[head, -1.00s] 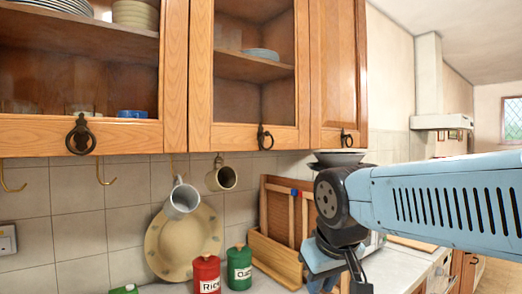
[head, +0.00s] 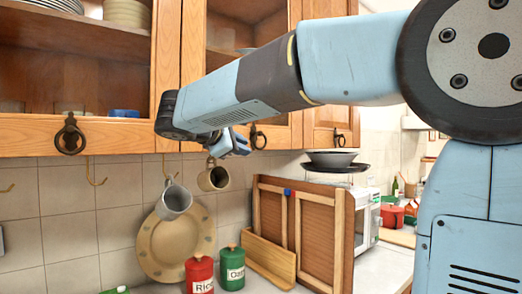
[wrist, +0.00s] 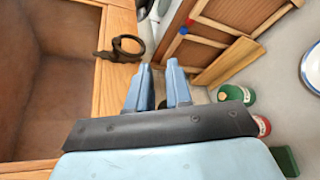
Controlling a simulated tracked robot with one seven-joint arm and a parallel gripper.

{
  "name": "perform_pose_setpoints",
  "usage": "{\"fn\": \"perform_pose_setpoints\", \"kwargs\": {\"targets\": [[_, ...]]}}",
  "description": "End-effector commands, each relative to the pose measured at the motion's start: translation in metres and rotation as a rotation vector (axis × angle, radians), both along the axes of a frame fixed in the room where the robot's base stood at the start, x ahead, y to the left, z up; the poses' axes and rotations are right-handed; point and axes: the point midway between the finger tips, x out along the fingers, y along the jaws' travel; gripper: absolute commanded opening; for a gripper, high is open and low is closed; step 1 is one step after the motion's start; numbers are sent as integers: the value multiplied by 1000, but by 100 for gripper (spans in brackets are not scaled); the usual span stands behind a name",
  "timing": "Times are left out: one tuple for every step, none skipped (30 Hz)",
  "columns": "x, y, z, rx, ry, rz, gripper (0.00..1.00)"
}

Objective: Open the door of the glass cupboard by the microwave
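The glass cupboard door (head: 222,133) in the middle of the wall units has a wooden frame, a glass pane and a dark ring handle (head: 257,137) at its lower right. In the wrist view a ring handle (wrist: 128,48) hangs on the wooden frame, beyond and left of the fingertips. My gripper (head: 242,143) is just left of the handle in the head view, by the door's lower edge. In the wrist view my gripper (wrist: 159,66) has two blue fingers apart, with nothing between them. The door is shut. My arm hides much of its pane. The white microwave (head: 367,225) stands below, to the right.
Two mugs (head: 174,202) hang on hooks under the units, near my gripper. Below are a plate (head: 165,250), a red canister (head: 200,272), a green canister (head: 232,267) and a wooden rack (head: 268,258). Another glass door (head: 100,138) is at the left.

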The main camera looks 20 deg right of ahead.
Motion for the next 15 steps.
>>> {"fn": "perform_pose_setpoints", "kwargs": {"targets": [[6,8,6,-29,-4,10,20],[8,11,9,-43,-8,14,20],[10,14,12,-59,-13,18,20],[12,16,14,-68,-14,21,20],[13,17,15,-75,-15,21,20],[14,18,16,-82,-17,23,20],[16,17,17,-84,-18,23,20],[17,16,17,-86,-18,23,20],[19,13,16,-86,-18,22,20],[21,11,16,-87,-19,21,20],[23,8,15,-86,-18,21,20],[27,4,13,-86,-18,22,20],[30,1,12,-85,-18,22,20],[33,-3,11,-85,-17,21,20],[37,-8,9,-84,-18,22,20]]}}
